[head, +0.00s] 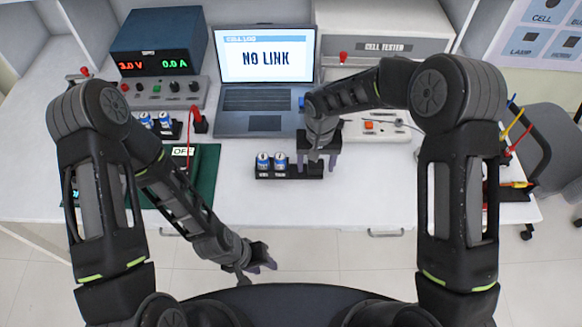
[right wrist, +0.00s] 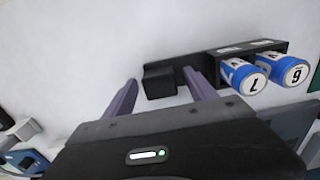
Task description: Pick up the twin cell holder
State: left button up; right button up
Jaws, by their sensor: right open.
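The twin cell holder (head: 262,174) is a black tray on the white table, in front of the laptop. Two blue-and-white cells stand in its left part. In the right wrist view the holder (right wrist: 255,47) shows its cells at the right and a bare black end block (right wrist: 160,84). My right gripper (head: 317,165) is open and points down at the holder's right end. In the right wrist view its two fingers stand on either side of the bare end; contact cannot be told. My left gripper (head: 264,264) is low, in front of the table edge, and its jaw gap is unclear.
A second holder with blue cells (head: 158,124) stands at the left, by a power supply (head: 158,50). A green mat (head: 205,165) lies partly behind my left arm. The laptop (head: 264,80) reads "NO LINK". A cell tester (head: 384,46) stands behind at the right. The table's front middle is clear.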

jog(key=shift+c, duration=0.5)
grip_shut()
dwell(0.4)
